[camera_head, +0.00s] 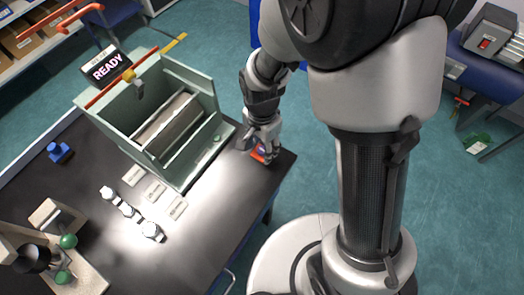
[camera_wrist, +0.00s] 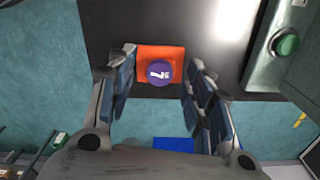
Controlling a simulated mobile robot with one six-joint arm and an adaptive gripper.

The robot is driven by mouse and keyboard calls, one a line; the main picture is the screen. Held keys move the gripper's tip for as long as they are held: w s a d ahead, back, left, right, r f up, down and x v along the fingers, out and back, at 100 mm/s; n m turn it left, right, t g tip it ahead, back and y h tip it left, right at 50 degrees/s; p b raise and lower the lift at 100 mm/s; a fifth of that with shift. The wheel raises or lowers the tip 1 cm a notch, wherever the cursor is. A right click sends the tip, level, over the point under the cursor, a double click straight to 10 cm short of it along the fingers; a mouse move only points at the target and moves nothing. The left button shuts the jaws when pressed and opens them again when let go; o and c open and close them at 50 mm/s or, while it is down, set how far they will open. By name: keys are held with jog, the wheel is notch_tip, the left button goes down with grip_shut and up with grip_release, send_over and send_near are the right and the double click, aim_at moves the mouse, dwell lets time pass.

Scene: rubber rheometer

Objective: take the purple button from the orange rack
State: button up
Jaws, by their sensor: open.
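The purple button (camera_wrist: 159,73) is round with a white mark on top. It sits on the orange rack (camera_wrist: 147,51), a small square piece near the edge of the dark table. In the wrist view my gripper (camera_wrist: 160,78) is open, with one finger on each side of the rack and button. No clear contact with the button shows. In the head view my gripper (camera_head: 262,146) is pointing down over the rack (camera_head: 258,156) at the table's right corner, and the fingers hide most of the button.
The grey-green rheometer (camera_head: 207,165) stands open left of my gripper, with a green button (camera_wrist: 287,44) on its front. A READY display (camera_head: 106,67) is behind it. White labels (camera_head: 155,191) and several white pieces (camera_head: 128,211) lie on the table (camera_head: 215,229). The table edge is close.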

jog(key=shift+r, duration=0.1)
jog(key=c, duration=0.9)
jog(key=shift+r, duration=0.1)
